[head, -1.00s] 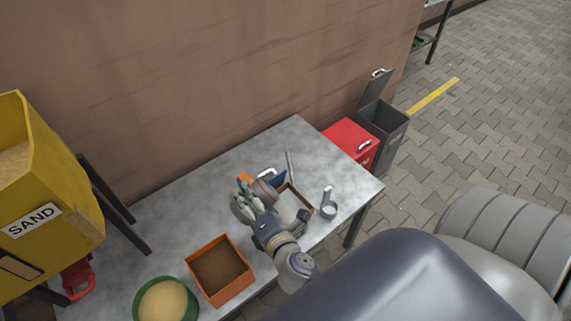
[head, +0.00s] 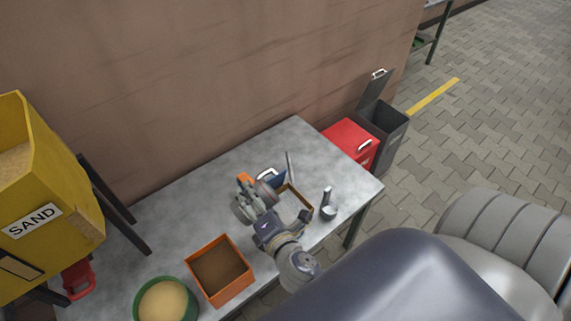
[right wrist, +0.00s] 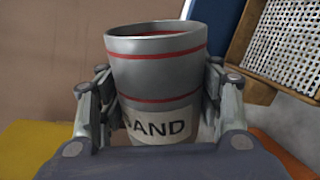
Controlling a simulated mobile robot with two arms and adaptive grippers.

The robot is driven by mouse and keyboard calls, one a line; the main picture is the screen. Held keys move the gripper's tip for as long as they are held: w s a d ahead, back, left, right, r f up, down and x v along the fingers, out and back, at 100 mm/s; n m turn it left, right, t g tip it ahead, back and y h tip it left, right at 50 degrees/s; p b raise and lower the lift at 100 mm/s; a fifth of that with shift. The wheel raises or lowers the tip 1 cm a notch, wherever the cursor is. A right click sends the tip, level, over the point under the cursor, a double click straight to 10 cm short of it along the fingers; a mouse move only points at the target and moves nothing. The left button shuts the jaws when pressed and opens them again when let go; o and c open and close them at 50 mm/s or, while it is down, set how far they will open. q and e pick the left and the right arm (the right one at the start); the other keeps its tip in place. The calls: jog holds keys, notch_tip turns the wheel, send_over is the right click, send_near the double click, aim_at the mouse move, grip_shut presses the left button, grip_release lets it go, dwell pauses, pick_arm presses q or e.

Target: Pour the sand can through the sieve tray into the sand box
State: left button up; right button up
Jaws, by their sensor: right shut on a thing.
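My right gripper (head: 250,205) is shut on the sand can (right wrist: 155,75), a grey can with red bands and a SAND label. In the right wrist view its mouth faces up and shows reddish inside; its contents are unclear. The can is small and partly hidden by the fingers in the head view. The wood-framed sieve tray (head: 293,190) lies right of the gripper; its white mesh (right wrist: 288,45) shows in the right wrist view. An open orange box (head: 221,272), brown inside, stands to the lower left. A yellow hopper (head: 40,190) is marked SAND. My left gripper is out of view.
A green tub (head: 165,300) of sand-coloured stuff stands left of the orange box. A metal scoop-like thing (head: 329,206) is right of the sieve tray. The brown wall backs the grey table (head: 190,205). Red and dark grey bins (head: 352,142) stand beyond its right end.

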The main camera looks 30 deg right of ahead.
jog(key=shift+d+f+m, duration=0.1)
jog(key=shift+f+m, duration=0.05)
jog(key=shift+m, duration=0.15)
dwell(0.9)
jog(key=shift+d+r+m+y+p, duration=0.45)
jog(key=shift+d+m+p, duration=0.35)
jog(key=shift+p, duration=0.45)
dwell(1.0)
jog(key=shift+d+f, duration=0.1)
jog(key=shift+d, duration=0.05)
dwell(0.5)
